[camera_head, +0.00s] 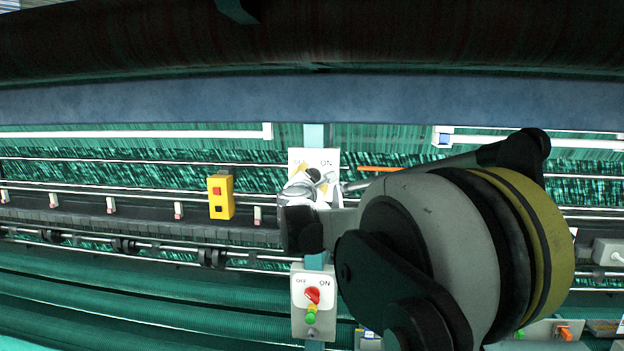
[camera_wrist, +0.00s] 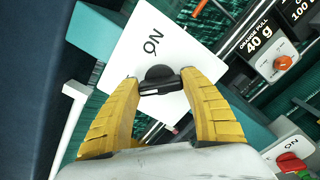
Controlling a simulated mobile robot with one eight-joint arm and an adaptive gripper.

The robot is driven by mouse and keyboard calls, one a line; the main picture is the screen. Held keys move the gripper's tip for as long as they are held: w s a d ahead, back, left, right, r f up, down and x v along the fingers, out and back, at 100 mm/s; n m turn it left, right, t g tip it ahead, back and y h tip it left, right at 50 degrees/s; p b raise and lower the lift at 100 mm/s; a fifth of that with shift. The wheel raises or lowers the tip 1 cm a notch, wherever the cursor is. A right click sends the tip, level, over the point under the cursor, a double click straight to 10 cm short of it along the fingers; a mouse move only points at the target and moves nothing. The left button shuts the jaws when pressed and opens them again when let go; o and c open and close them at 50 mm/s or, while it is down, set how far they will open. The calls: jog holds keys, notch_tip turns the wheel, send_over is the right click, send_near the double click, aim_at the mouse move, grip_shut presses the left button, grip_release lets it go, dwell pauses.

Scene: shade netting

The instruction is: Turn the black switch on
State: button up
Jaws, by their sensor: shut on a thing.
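The black switch (camera_wrist: 158,76) is a round knob with a bar-shaped handle on a white panel (camera_wrist: 120,45) marked ON. In the wrist view my gripper (camera_wrist: 160,86) has its two yellow fingers on either side of the handle, shut on it. In the head view the panel (camera_head: 330,158) shows OFF at left and ON at right. There my gripper (camera_head: 313,179) is in front of the panel and hides much of the switch (camera_head: 313,171). I cannot tell which mark the switch points to.
A yellow box (camera_head: 221,197) with a red button stands to the left. Rails run across the machine.

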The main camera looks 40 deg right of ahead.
jog(key=shift+m, duration=0.3)
jog(key=m+b, duration=0.2)
jog(key=m, duration=0.2)
jog(key=shift+f+b, duration=0.15)
jog(key=shift+b, duration=0.15)
jog(key=m+b, duration=0.1)
jog(key=m, duration=0.3)
jog(key=shift+m+b, duration=0.3)
jog(key=shift+m, duration=0.1)
jog(key=m+b, duration=0.1)
jog(key=m, duration=0.3)
jog(key=shift+m, duration=0.3)
jog(key=shift+m+b, duration=0.55)
jog(key=shift+m, duration=1.35)
jog(key=o, duration=1.2)
jog(key=v, duration=1.2)
